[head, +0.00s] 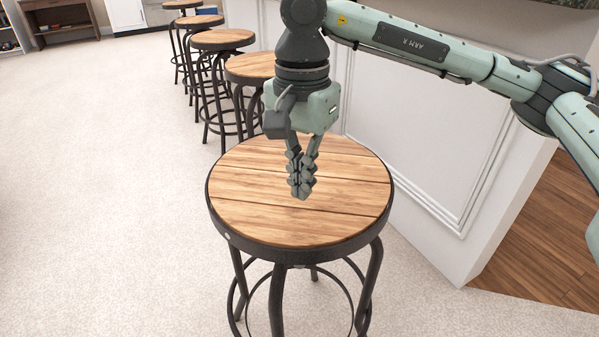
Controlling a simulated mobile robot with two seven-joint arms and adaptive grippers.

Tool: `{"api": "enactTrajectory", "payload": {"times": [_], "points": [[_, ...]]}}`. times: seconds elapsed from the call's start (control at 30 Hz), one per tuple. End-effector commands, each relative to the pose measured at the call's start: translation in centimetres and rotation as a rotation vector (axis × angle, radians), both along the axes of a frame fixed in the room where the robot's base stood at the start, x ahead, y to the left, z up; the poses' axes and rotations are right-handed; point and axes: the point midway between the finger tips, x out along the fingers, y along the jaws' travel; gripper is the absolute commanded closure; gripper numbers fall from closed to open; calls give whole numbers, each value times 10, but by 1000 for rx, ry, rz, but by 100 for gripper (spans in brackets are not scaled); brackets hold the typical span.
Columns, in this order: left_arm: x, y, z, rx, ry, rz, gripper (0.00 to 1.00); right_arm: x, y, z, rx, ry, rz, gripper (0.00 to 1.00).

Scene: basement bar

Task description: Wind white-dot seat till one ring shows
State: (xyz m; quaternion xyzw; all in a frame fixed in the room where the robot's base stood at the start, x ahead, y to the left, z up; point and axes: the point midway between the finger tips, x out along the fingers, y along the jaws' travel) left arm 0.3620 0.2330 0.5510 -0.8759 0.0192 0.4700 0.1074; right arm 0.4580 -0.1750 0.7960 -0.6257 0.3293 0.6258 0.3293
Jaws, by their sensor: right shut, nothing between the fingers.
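The nearest stool has a round wooden plank seat (245,205) with a black metal rim (330,250). A small white dot (227,236) shows on the rim at the front left. My right gripper (301,191) points down over the middle of the seat, with its fingers together and nothing between them. I cannot tell whether the fingertips touch the wood. The seat hides its screw post, and I see no rings on one. My left gripper is not in view.
Several similar stools (223,39) stand in a row behind, along the white panelled bar front (415,140). The bar's end (510,215) is close on the right, beside a wooden floor (550,250). Pale carpet (90,180) lies free on the left.

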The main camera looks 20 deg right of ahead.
Motion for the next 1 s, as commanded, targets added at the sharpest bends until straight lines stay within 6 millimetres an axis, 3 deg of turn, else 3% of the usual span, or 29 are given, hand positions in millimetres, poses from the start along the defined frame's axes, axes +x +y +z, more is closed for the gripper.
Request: {"api": "enactTrajectory", "payload": {"times": [0.47,1.0], "points": [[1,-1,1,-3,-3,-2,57,0,0,-1,0,0,0,100],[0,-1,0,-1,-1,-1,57,0,0,-17,0,0,-1,100]]}}
